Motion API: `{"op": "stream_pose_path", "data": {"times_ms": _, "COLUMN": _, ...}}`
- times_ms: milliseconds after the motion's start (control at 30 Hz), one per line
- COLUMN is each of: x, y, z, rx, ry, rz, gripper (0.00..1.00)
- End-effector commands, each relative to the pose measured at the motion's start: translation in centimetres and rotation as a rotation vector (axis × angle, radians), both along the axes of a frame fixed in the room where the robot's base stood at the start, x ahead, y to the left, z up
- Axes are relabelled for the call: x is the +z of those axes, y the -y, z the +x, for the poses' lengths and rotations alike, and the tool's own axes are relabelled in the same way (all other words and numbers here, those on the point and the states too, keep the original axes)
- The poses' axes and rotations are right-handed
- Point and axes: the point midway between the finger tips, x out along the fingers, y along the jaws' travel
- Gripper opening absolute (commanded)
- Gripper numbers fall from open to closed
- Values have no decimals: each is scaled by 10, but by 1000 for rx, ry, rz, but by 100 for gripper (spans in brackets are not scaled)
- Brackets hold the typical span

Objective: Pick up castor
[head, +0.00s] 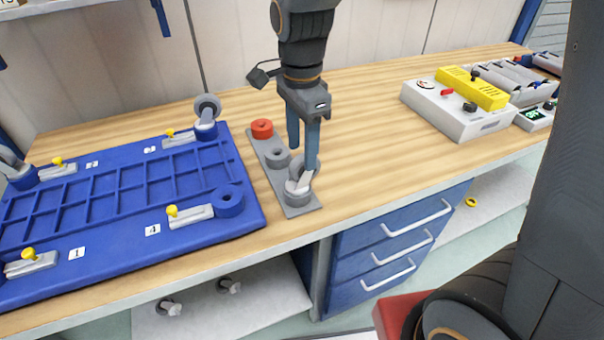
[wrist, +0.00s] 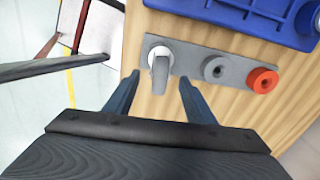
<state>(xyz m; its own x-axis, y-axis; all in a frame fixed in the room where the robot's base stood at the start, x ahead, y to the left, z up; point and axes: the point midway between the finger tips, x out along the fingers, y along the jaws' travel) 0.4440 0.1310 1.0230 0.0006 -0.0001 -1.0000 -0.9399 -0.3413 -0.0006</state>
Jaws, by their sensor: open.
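A castor (head: 301,183) with a grey wheel and a white bracket stands in the near socket of a grey holder plate (head: 303,208) on the workbench. My gripper (head: 303,147) points down just above and behind the castor, with its blue fingers apart. In the wrist view the castor (wrist: 160,64) sits ahead of the open fingertips of my gripper (wrist: 158,80), roughly between them, and nothing is held. The plate also carries an empty grey socket (head: 277,158) in the middle and a red socket (head: 262,129) at the far end.
A blue fixture board (head: 245,200) with toggle clamps lies left of the plate and has castors at its corners. A control box (head: 455,119) stands at the right. The bench between is clear. Loose castors (head: 229,286) lie on the shelf below.

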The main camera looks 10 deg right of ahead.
Motion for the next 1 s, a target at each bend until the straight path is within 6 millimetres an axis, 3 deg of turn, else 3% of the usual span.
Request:
{"op": "stream_pose_path", "data": {"times_ms": 600, "x": -64, "y": 1, "z": 0, "rx": -2, "ry": -4, "rz": -1, "gripper": 50}}
{"op": "stream_pose_path", "data": {"times_ms": 933, "x": -70, "y": 1, "z": 1, "rx": -3, "ry": 0, "rz": 0, "gripper": 50}}
{"op": "stream_pose_path", "data": {"times_ms": 1000, "x": -69, "y": 1, "z": 1, "rx": -3, "ry": 0, "rz": 0, "gripper": 40}}
